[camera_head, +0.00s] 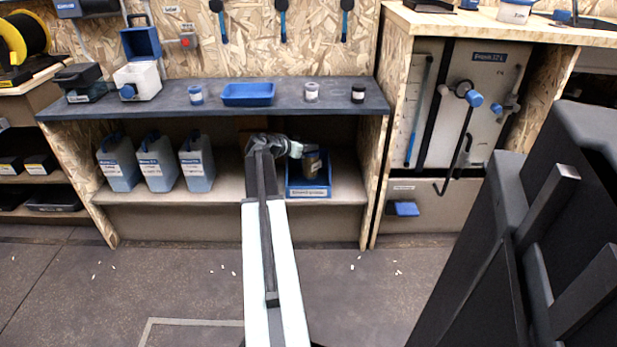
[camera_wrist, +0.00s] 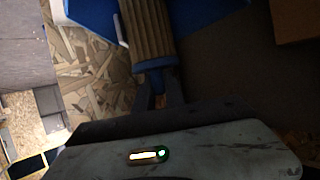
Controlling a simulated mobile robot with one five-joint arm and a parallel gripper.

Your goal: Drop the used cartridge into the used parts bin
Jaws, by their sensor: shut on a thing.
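The used cartridge (camera_wrist: 146,32) is a brown pleated cylinder with a blue end cap, seen in the wrist view. It also shows in the head view (camera_head: 311,166). My gripper (camera_head: 303,150) is shut on it; in the wrist view the fingers (camera_wrist: 161,92) close around its blue end. The used parts bin is a blue open box with a white front label (camera_head: 308,193) on the lower shelf. The cartridge is over or within the bin's opening; its height above the bin's floor cannot be told. Blue bin walls (camera_wrist: 205,12) flank the cartridge in the wrist view.
Several grey-blue canisters (camera_head: 157,162) stand left on the same shelf (camera_head: 215,190). The dark shelf top (camera_head: 290,101) above carries a blue tray (camera_head: 247,94) and small jars. A wooden side panel (camera_head: 371,170) stands right of the bin.

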